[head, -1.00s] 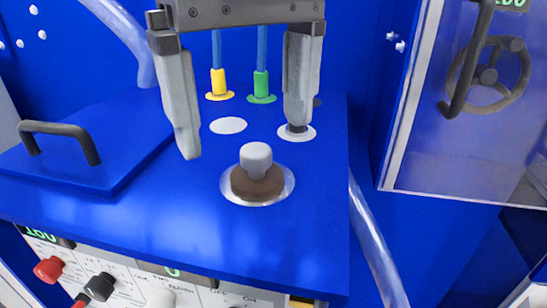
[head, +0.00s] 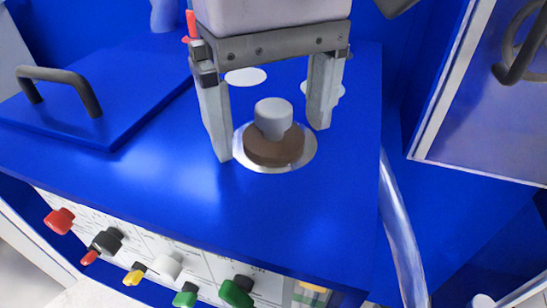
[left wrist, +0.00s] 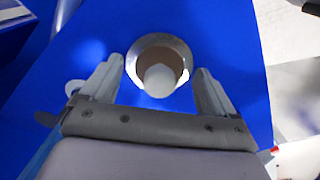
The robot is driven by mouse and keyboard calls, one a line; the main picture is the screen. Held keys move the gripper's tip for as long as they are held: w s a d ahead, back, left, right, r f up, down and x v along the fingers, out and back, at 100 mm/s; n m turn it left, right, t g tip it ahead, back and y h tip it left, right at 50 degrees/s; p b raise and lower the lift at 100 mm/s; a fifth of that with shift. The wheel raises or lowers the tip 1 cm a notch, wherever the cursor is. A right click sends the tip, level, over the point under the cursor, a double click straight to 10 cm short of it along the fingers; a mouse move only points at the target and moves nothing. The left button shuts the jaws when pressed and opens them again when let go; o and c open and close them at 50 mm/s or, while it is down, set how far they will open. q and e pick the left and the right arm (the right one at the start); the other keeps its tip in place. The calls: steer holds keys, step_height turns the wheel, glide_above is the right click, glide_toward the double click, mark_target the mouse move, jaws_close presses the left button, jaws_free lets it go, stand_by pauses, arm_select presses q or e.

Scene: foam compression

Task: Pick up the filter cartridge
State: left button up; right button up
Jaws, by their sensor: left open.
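The filter cartridge (head: 274,145) is a brown round body with a grey knob on top. It sits upright in a round metal-rimmed opening (head: 307,156) in the blue top. In the left wrist view the cartridge's pale knob (left wrist: 159,81) shows between my fingers. My left gripper (head: 271,143) is open and empty, with one finger on either side of the cartridge; it also shows in the left wrist view (left wrist: 158,66). Gaps remain between the fingers and the knob. I cannot tell the exact height of the fingertips above the top. My right gripper is not in view.
A blue lid with a dark handle (head: 58,82) lies at the left. White discs (head: 246,77) lie behind my gripper. A clear hose (head: 401,225) runs down at the right, near a cabinet door (head: 490,135). A control panel with coloured knobs (head: 168,266) is at the front.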

arm_select(q)
steer(key=c, duration=1.6)
step_height(320, 180, up, 8)
steer(key=shift+r+p, duration=0.1)
steer(key=shift+p, duration=0.45)
steer(key=shift+r+p, duration=2.75)
steer(key=shift+r, duration=3.1)
